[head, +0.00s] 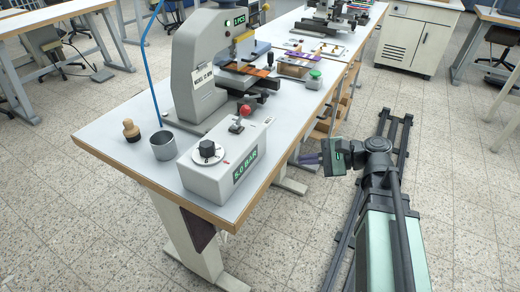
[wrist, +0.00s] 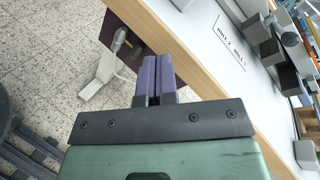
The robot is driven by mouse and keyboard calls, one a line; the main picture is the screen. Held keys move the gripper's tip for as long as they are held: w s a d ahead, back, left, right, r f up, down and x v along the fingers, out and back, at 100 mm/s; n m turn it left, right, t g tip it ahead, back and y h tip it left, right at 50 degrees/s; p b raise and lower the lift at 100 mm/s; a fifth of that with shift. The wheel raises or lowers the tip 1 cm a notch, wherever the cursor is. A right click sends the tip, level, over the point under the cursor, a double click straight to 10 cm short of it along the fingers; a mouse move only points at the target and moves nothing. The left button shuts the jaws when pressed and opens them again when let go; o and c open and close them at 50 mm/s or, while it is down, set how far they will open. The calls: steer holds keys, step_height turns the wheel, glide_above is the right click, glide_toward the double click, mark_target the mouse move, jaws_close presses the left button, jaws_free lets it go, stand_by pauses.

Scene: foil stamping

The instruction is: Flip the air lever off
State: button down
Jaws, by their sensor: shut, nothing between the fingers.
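The grey air box (head: 225,165) stands at the front of the table, with a round black knob (head: 208,150) and a "5.0 BAR" display (head: 245,166). A small black lever (head: 236,126) sits on its top behind the knob. A red ball (head: 245,110) shows just behind that lever; I cannot tell what it is fixed to. My gripper (head: 303,159) is off the table's right edge, to the right of the box and apart from it. In the wrist view its purple fingers (wrist: 156,75) are together and empty. The lever cannot be made out there.
The stamping press (head: 200,75) stands behind the box. A metal cup (head: 163,145) and a wooden stamp (head: 131,130) are left of it. A green button (head: 314,79) is at the right edge. The table edge (wrist: 180,45) crosses the wrist view. The floor around my rail is clear.

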mark_target(241, 117)
step_height(241, 117, up, 9)
steer(key=d+m+g+y, duration=0.1)
steer(key=m+y, duration=0.4)
steer(key=y, duration=0.1)
steer(key=shift+s+d+m+y+p, duration=0.15)
steer(key=shift+s+m+y+p, duration=0.1)
steer(key=shift+m+y+p, duration=0.05)
steer(key=p+x, duration=0.4)
steer(key=x, duration=1)
steer(key=shift+s+p, duration=0.15)
steer(key=shift+p, duration=0.25)
steer(key=shift+r, duration=0.15)
